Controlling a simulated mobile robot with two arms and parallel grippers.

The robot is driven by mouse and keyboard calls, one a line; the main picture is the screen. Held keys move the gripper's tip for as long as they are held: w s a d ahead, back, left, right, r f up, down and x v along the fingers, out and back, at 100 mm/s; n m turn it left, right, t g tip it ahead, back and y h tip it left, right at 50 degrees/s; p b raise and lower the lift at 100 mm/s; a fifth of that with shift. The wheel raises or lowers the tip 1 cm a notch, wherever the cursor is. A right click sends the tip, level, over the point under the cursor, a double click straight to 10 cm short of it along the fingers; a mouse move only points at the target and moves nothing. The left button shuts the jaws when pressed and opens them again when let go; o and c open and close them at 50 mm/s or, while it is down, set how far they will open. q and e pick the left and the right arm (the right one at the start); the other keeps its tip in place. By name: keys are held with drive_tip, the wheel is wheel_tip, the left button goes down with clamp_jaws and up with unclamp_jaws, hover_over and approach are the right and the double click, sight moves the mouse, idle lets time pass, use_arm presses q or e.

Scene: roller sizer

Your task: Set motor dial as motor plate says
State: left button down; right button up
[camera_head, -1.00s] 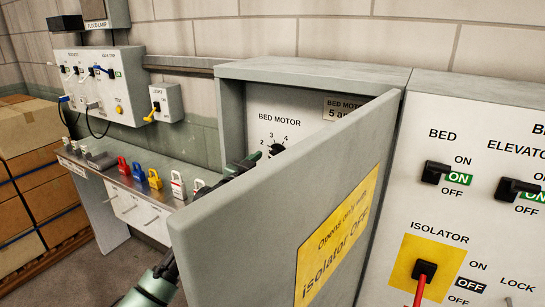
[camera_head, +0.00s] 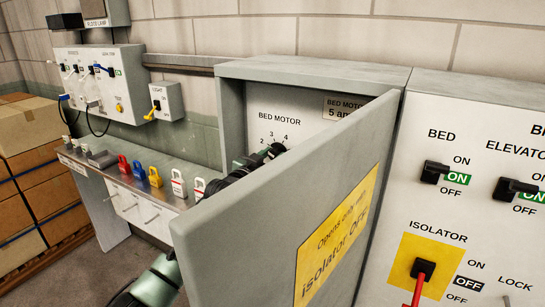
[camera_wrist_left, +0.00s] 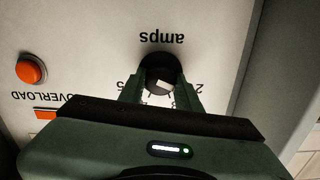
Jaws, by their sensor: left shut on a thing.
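The black bed motor dial (camera_head: 277,149) is on the white panel inside the open grey cabinet, with 2, 3 and 4 readable around it in the head view. The motor plate (camera_head: 345,108) reads "BED MOTOR 5 a…"; the door hides the rest. My left gripper (camera_head: 262,158) reaches in behind the door. In the left wrist view its fingers (camera_wrist_left: 160,94) are shut on the dial (camera_wrist_left: 158,68), one on each side. The dial has a white mark; "amps" shows upside down beyond it. The fingers partly cover the scale, so the exact setting cannot be told. My right gripper is not in view.
The open cabinet door (camera_head: 285,215) stands close beside my left arm. The isolator (camera_head: 424,268) on the right panel has a red piece on it, beside an OFF label. An orange overload button (camera_wrist_left: 30,70) is near the dial. Coloured padlocks (camera_head: 139,171) line the bench.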

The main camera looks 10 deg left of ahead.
use_arm(q)
drive_tip(key=shift+m, duration=1.3)
drive_tip(key=m, duration=0.2)
drive_tip(key=shift+m, duration=0.3)
drive_tip(key=m, duration=0.3)
drive_tip(key=shift+m, duration=0.3)
drive_tip(key=m+p, duration=0.1)
drive_tip(key=m, duration=0.2)
drive_tip(key=shift+m, duration=0.3)
drive_tip(key=shift+f+m+p, duration=0.15)
drive_tip(key=shift+m+p, duration=0.8)
drive_tip(key=shift+m, duration=2.65)
drive_tip(key=shift+f+m+p, duration=0.15)
drive_tip(key=shift+m+p, duration=0.75)
drive_tip(key=shift+m, duration=2.7)
